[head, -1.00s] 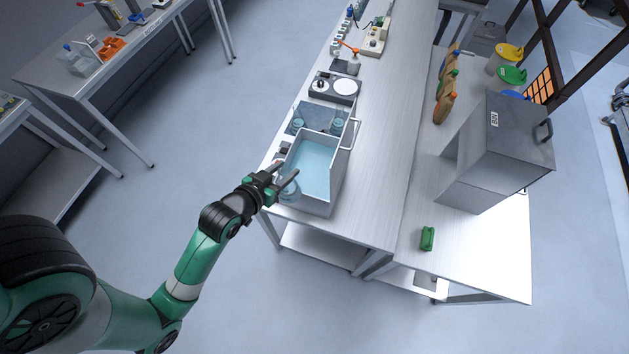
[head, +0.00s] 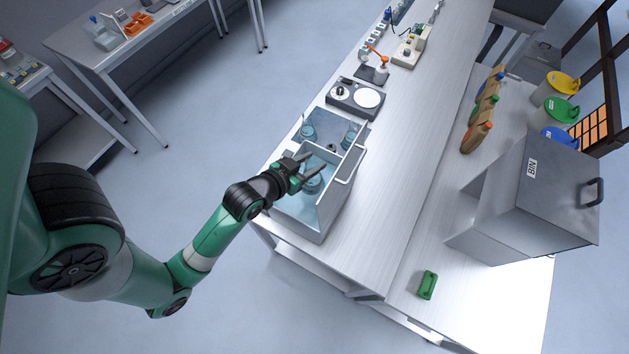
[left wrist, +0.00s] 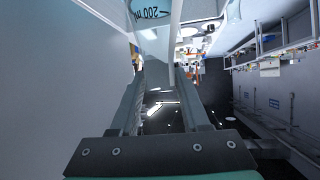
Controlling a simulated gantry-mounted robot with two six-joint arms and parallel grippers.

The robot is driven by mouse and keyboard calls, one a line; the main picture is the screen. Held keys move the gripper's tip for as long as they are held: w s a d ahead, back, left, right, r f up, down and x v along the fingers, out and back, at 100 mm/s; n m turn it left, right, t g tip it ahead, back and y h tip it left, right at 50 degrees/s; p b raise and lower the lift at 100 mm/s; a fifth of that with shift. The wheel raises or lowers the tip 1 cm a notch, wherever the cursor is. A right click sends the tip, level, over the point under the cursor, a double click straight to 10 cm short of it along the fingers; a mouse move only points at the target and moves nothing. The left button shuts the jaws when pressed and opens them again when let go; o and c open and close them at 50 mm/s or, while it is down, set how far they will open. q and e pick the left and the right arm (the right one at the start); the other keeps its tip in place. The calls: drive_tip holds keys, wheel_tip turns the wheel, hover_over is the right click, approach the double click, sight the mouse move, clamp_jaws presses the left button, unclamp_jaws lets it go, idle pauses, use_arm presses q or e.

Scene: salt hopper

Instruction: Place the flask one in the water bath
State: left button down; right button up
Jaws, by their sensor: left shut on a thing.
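My left gripper (head: 306,172) is shut on a bluish glass flask (head: 312,186) with its jaws at the upper part. The flask hangs over the open front basin of the water bath (head: 336,203), inside its rim as seen from the head. I cannot tell whether its base touches the water or floor. In the left wrist view the flask (left wrist: 150,14) shows at the top edge, with a "200 ml" mark. Two similar flasks stand at the bath's back section, one at left (head: 308,131) and one at right (head: 349,137). My right gripper is out of view.
A dark device with a white round plate (head: 367,98) is behind the bath. A grey bin (head: 540,190) and a green object (head: 427,285) are on the right bench. Bare bench lies right of the bath.

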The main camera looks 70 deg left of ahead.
sight(311, 183)
use_arm(q)
wheel_tip(311, 183, down, 2)
drive_tip(key=shift+f+b, duration=0.2)
drive_tip(key=shift+b, duration=0.55)
drive_tip(key=shift+f+b, duration=1.1)
drive_tip(key=shift+f, duration=3.8)
drive_tip(key=shift+f, duration=0.2)
drive_tip(key=shift+c, duration=1.9)
unclamp_jaws()
drive_tip(key=shift+s+r, duration=0.1)
drive_tip(key=shift+r, duration=0.2)
drive_tip(key=v, duration=1.1)
drive_tip(key=shift+s+d+p, duration=0.2)
drive_tip(key=shift+s+p, duration=0.05)
drive_tip(key=shift+p, duration=0.05)
